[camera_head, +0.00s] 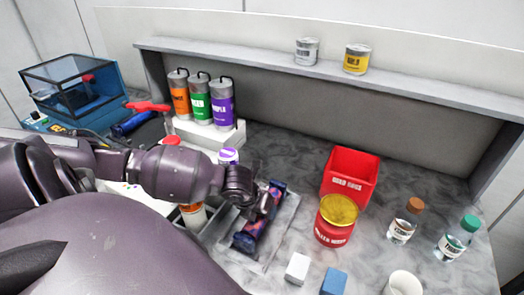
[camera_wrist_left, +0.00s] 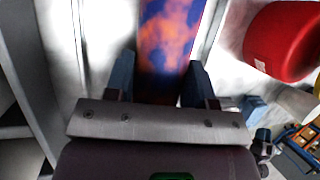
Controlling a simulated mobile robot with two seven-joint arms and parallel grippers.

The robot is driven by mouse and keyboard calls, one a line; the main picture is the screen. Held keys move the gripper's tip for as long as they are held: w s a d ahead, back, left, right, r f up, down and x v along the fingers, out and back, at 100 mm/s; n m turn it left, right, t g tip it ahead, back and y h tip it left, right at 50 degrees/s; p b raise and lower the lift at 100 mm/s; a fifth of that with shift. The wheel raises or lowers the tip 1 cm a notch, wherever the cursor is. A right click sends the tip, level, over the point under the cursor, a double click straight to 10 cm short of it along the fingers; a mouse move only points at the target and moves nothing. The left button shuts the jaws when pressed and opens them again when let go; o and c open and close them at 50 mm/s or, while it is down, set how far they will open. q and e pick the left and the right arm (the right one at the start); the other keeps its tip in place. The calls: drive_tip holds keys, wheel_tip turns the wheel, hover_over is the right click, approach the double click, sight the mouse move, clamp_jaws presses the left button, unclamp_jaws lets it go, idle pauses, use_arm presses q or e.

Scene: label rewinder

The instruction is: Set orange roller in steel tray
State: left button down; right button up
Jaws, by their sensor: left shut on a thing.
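A roller (camera_head: 258,222), mottled orange-red and dark blue, lies lengthwise over the shallow steel tray (camera_head: 283,228). I cannot tell whether it rests on the tray floor or hangs just above it. My left gripper (camera_head: 264,204) is shut on the roller around its middle. In the left wrist view the roller (camera_wrist_left: 168,35) shows orange with blue-purple patches, between the two dark fingers of the left gripper (camera_wrist_left: 160,82). The gripper hides part of the roller. My right gripper is not in view.
A red jar with a yellow lid (camera_head: 335,228) and a red bin (camera_head: 350,178) stand right of the tray. White (camera_head: 298,268) and blue blocks (camera_head: 334,282) lie in front. Two bottles (camera_head: 404,222) stand further right. Orange, green and purple canisters (camera_head: 198,104) stand behind.

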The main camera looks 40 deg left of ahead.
use_arm(q)
drive_tip(key=shift+f, duration=0.2)
drive_tip(key=shift+f, duration=0.1)
idle(0.5)
drive_tip(key=shift+f, duration=0.15)
drive_tip(key=c, duration=0.7)
unclamp_jaws()
drive_tip(key=shift+o, duration=1.5)
drive_tip(key=shift+f, duration=0.15)
drive_tip(key=d+v, duration=0.1)
drive_tip(key=v, duration=1)
drive_tip(key=shift+a, duration=0.5)
